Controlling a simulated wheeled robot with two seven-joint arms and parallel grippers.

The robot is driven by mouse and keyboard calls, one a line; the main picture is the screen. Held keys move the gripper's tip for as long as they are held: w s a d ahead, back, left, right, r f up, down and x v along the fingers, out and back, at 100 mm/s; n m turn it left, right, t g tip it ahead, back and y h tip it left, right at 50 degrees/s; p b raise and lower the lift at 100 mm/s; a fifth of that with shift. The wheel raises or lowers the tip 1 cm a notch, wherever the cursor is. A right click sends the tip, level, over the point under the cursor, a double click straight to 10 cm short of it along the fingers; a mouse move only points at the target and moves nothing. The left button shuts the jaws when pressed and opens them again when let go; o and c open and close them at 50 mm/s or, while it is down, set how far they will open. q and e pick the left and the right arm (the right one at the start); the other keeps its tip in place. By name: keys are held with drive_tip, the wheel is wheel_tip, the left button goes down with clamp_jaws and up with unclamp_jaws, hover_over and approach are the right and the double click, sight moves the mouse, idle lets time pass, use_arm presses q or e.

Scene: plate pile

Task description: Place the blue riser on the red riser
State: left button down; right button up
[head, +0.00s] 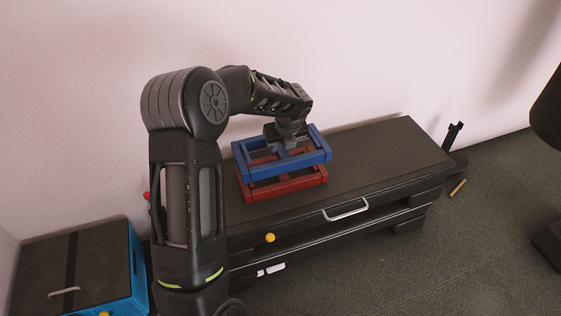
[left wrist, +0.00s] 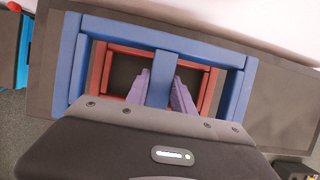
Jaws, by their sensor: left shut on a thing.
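The blue riser (head: 257,181), an open rectangular frame with a middle bar, is held in my left gripper (head: 290,145). In the left wrist view the purple-looking fingers (left wrist: 160,95) close on the middle bar of the blue riser (left wrist: 77,70). The red riser (head: 287,187), a similar frame, stands on the dark bench directly below the blue one. In the left wrist view the red riser (left wrist: 131,50) shows inside the blue outline. The blue riser looks roughly aligned over it; whether they touch is hard to tell. My right gripper is not in view.
The dark bench (head: 390,155) stands along the wall, its right part clear. It has a drawer with a silver handle (head: 346,211). A blue box with a dark top (head: 133,270) stands at the left. A yellow ball (head: 270,238) shows at the bench front.

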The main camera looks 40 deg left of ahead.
use_arm(q)
drive_tip(key=shift+r, duration=0.15)
wheel_tip(320, 180, down, 4)
drive_tip(key=shift+f+b, duration=0.1)
drive_tip(key=shift+b, duration=0.8)
drive_tip(key=shift+f, duration=0.4)
drive_tip(key=shift+f, duration=0.15)
drive_tip(key=shift+f, duration=0.25)
drive_tip(key=c, duration=1.1)
unclamp_jaws()
